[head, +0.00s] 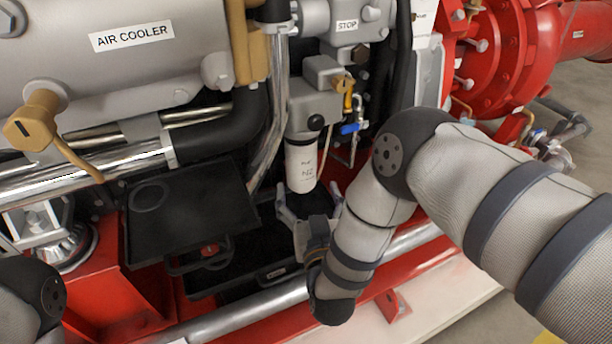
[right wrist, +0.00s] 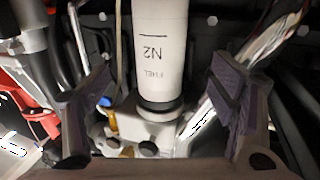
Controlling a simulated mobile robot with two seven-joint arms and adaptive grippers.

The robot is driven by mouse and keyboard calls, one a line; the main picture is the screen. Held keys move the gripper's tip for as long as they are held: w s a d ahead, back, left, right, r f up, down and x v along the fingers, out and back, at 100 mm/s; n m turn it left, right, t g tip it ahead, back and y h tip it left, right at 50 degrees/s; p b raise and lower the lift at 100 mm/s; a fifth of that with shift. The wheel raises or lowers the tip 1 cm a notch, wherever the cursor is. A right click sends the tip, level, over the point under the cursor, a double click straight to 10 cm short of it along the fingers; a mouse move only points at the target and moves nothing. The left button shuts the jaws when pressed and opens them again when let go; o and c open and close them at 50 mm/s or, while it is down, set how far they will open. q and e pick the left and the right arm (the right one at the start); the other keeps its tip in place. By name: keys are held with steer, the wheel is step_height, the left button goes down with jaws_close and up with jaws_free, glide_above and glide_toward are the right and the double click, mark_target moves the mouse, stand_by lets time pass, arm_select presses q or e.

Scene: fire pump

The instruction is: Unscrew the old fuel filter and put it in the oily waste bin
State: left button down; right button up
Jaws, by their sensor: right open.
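The old fuel filter (head: 301,166) is a white upright cylinder with dark writing, hanging under a grey filter head (head: 314,105) in the head view. In the right wrist view the filter (right wrist: 160,45) appears upside down, marked "N2" and "FUEL", with a dark band where it meets the head. My right gripper (head: 309,200) is open just below the filter's lower end. In the right wrist view its two fingers (right wrist: 161,80) stand on either side of the filter, with a gap at each side. My left gripper is out of view. I cannot make out an oily waste bin.
A flat black tray (head: 185,222) lies left of the filter. A bright metal pipe (head: 278,95) runs close to the filter's left. A blue-handled valve (head: 352,128) is to its right. A silver rail (head: 250,315) and red frame lie below.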

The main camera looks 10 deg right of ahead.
mark_target(304, 173)
steer(key=w+b, duration=0.1)
steer(key=w, duration=0.1)
steer(key=w+b, duration=0.2)
steer(key=w, duration=0.1)
steer(key=w+b, duration=0.1)
steer(key=w, duration=0.2)
steer(key=shift+d+f+b, duration=0.35)
steer(key=shift+r, duration=0.2)
steer(key=shift+w, duration=0.35)
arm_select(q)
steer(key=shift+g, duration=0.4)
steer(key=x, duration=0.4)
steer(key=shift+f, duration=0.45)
arm_select(e)
steer(key=c, duration=1.6)
steer(key=shift+c, duration=0.2)
steer(key=shift+d, duration=0.1)
